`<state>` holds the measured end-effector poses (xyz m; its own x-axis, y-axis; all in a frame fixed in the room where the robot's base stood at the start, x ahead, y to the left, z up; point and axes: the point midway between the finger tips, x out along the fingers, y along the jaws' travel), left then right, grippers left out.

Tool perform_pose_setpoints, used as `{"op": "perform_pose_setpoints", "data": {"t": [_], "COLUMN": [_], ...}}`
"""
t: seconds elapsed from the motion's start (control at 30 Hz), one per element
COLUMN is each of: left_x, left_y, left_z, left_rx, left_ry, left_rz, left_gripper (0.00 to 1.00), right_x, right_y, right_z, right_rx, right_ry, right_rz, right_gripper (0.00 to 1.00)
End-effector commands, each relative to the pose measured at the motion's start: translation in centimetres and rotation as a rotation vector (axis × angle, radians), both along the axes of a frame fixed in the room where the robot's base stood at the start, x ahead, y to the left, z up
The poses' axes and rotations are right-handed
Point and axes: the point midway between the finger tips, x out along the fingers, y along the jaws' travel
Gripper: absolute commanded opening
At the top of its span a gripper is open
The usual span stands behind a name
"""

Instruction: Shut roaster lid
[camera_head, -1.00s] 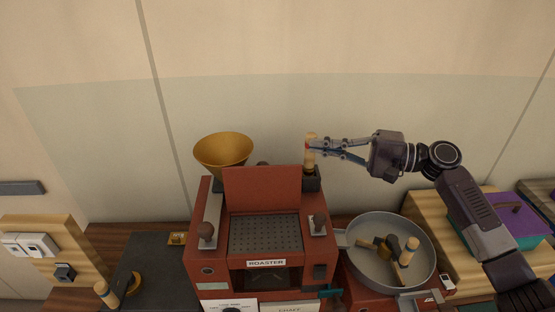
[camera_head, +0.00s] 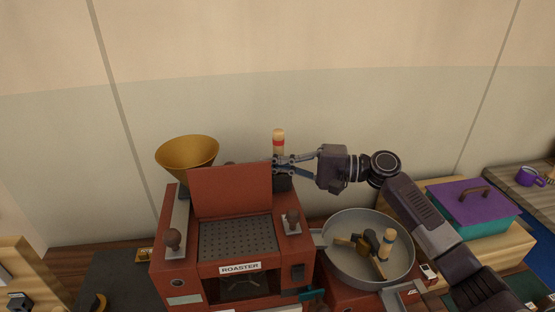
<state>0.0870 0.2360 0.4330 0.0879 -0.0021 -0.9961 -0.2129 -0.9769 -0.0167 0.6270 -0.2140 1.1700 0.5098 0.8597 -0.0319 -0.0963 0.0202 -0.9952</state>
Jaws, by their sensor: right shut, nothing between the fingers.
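The red roaster (camera_head: 190,262) stands in the middle of the camera_head view. Its lid (camera_head: 231,191) is a flat red panel standing upright behind the perforated top plate (camera_head: 238,237), so the roaster is open. My right gripper (camera_head: 279,164) reaches in from the right, behind the roaster's back right corner. Its fingers are together and hold nothing. They are close to the lid's right edge and beside the lower part of a wooden handle with a red band (camera_head: 278,141). I cannot tell whether they touch either. My left gripper is out of view.
A brass funnel (camera_head: 187,152) stands at the roaster's back left. A round grey pan (camera_head: 333,243) with wooden-handled tools is at its right, below my right arm. A purple-lidded box (camera_head: 466,204) is farther right. Brown knobs stand on the roaster's left (camera_head: 172,238) and right (camera_head: 293,216).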

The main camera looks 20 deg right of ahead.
Motion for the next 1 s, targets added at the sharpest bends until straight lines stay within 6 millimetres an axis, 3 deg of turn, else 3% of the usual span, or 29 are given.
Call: {"op": "perform_pose_setpoints", "data": {"t": [0.1, 0.33, 0.8, 1.0], "left_x": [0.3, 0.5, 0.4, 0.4], "left_y": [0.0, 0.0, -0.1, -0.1], "left_z": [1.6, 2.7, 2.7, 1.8], "left_rx": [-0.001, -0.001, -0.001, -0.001], "left_ry": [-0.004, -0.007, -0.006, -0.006], "left_rz": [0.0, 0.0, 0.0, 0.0], "left_gripper": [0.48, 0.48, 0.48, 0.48], "right_x": [1.1, 2.6, 2.9, 2.7], "right_y": [2.0, 4.4, 5.0, 5.4], "right_z": [0.5, 0.1, -0.2, -0.3], "right_rx": [0.003, 0.001, -0.001, -0.006], "right_ry": [-0.001, 0.0, -0.001, -0.031], "right_rz": [0.002, 0.0, 0.0, 0.0], "right_gripper": [0.0, 0.0, 0.0, 0.0]}}
